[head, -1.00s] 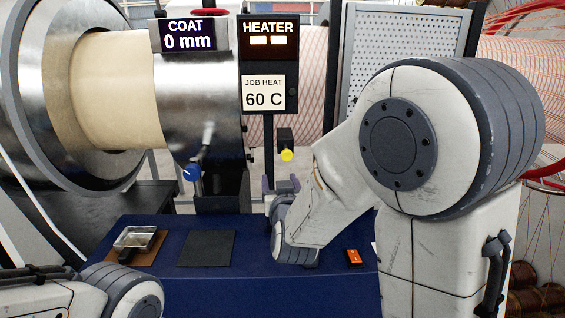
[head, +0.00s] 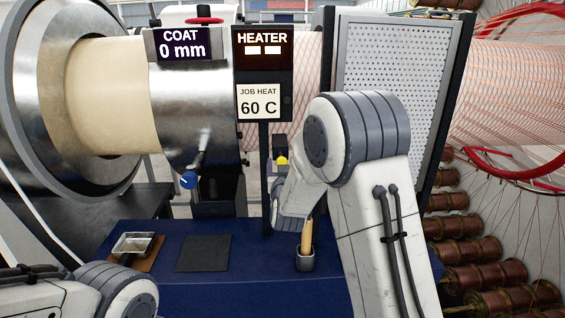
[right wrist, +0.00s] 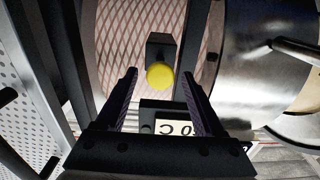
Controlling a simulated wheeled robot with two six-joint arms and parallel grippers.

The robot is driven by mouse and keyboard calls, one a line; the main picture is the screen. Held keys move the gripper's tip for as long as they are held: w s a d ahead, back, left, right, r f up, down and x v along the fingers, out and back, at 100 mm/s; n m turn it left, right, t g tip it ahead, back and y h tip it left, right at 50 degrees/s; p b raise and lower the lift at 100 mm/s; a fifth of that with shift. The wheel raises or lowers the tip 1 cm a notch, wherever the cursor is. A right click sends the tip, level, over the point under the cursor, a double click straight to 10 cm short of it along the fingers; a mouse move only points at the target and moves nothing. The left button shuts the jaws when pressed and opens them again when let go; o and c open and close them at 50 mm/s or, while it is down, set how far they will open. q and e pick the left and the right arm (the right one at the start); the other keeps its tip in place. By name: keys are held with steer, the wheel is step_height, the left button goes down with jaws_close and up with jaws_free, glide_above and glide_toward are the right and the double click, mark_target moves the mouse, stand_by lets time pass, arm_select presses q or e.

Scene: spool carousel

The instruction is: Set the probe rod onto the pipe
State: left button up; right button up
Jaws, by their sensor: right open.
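The pipe runs across the back, cream and smooth at the left (head: 108,95) and wrapped in a red criss-cross mesh farther right (head: 310,90). My right gripper (right wrist: 160,88) is open and empty in the right wrist view. Its two dark fingers point up toward a yellow knob (right wrist: 160,76) on a black block, in front of the mesh. In the head view my right wrist hides most of this gripper, near the yellow knob (head: 281,160). I cannot pick out the probe rod for sure. My left arm shows at the lower left, its gripper out of view.
A grey cup (head: 305,262) holding a wooden handle (head: 307,236) stands on the blue bench (head: 262,255). A metal tray (head: 137,243) and a dark pad (head: 204,253) lie left. The heater display (head: 263,47), its post and a perforated panel (head: 385,75) bound the space.

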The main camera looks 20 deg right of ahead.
jaws_close()
stand_by(1.4)
